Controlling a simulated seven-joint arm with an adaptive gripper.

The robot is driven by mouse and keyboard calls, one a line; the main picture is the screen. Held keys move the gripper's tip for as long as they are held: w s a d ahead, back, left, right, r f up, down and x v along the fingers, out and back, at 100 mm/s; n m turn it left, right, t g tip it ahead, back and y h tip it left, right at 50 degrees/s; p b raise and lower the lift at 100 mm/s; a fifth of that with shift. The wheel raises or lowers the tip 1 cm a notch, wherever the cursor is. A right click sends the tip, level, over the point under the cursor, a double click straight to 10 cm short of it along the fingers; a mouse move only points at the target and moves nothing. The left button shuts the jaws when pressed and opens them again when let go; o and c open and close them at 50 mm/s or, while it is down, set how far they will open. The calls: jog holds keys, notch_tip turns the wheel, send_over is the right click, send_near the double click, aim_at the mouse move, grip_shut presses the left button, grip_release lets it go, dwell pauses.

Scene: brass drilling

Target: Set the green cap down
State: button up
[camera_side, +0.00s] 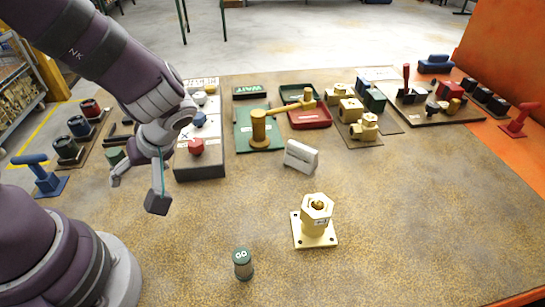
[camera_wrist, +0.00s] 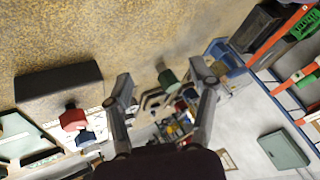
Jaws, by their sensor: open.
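A small green piece, which looks like the green cap (camera_wrist: 168,77), shows between my open fingers in the wrist view. In the side view, a green piece (camera_side: 113,156) shows behind my gripper, left of the grey box. My gripper (camera_side: 136,190) is open, with nothing visibly clamped; it also shows in the wrist view (camera_wrist: 160,74). I cannot tell its exact gap to the green piece. Another green-topped cylinder marked GO (camera_side: 243,264) stands upright at the front of the table, apart from my gripper.
The grey box (camera_side: 200,168) with a red knob (camera_side: 196,146) is right of my gripper. A brass fitting on a square base (camera_side: 316,238) stands front right, near a white sign (camera_side: 300,156). A blue clamp (camera_side: 46,180) is at left. The front centre is mostly clear.

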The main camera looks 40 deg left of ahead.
jog(key=d+r+m+t+h, duration=0.3)
jog(key=r+m+t+h, duration=0.4)
jog(key=r+m, duration=0.6)
jog(key=shift+d+m+t, duration=0.3)
jog(key=shift+m, duration=0.2)
